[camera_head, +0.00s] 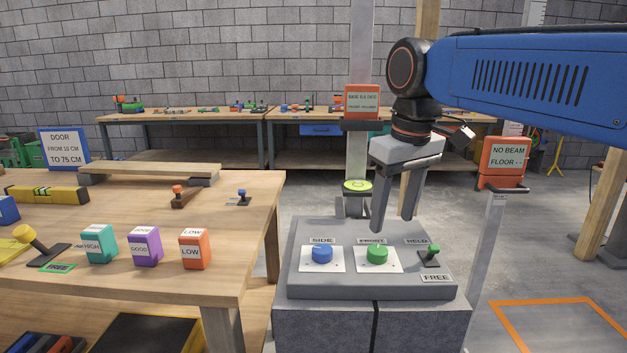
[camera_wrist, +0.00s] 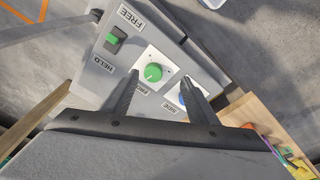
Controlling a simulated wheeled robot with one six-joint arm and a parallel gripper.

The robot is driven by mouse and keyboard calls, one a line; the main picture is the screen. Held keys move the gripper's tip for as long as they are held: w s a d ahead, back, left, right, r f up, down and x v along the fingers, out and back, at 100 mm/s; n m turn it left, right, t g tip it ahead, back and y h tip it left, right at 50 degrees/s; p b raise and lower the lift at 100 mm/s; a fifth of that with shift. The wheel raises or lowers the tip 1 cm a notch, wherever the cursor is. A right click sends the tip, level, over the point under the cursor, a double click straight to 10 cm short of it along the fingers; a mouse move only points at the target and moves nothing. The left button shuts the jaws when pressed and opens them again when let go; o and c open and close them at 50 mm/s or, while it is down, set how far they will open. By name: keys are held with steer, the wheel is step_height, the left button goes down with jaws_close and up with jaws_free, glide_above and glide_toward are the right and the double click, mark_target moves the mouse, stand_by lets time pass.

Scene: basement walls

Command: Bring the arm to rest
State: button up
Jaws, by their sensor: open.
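My arm (camera_head: 540,85) reaches in from the upper right in the head view. My gripper (camera_head: 393,222) hangs downward, open and empty, above the back part of a grey control box (camera_head: 310,284). In the wrist view the two fingertips (camera_wrist: 160,78) stand apart. The green knob (camera_head: 377,254) shows between and beyond them in the wrist view (camera_wrist: 153,72). The blue knob (camera_head: 322,254) is partly hidden behind one finger there. A green-topped switch (camera_head: 431,253) stands at the box's right, between the HELD and FREE labels. The fingers appear apart from the knobs.
A wooden table (camera_head: 140,282) at left bears teal (camera_head: 99,245), purple (camera_head: 146,246) and orange (camera_head: 195,249) labelled blocks and a yellow-knobbed lever (camera_head: 35,245). A post with an orange NO BEAM FLOOR sign (camera_head: 503,154) stands right of the box. Bare floor shows at right.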

steer(key=s+d+f+m+t, duration=0.1)
steer(key=s+d+f+m, duration=0.1)
steer(key=s+d+f, duration=0.2)
steer(key=s+d+f+m+t, duration=0.1)
steer(key=s+d+f, duration=0.4)
steer(key=f, duration=0.5)
steer(key=s+d+f+m+t, duration=0.1)
steer(key=s+d+f+m, duration=0.1)
steer(key=s+d+f, duration=0.3)
step_height(320, 180, down, 3)
steer(key=shift+s+f+m+h, duration=0.1)
steer(key=shift+s+m+h, duration=0.25)
steer(key=shift+s, duration=0.5)
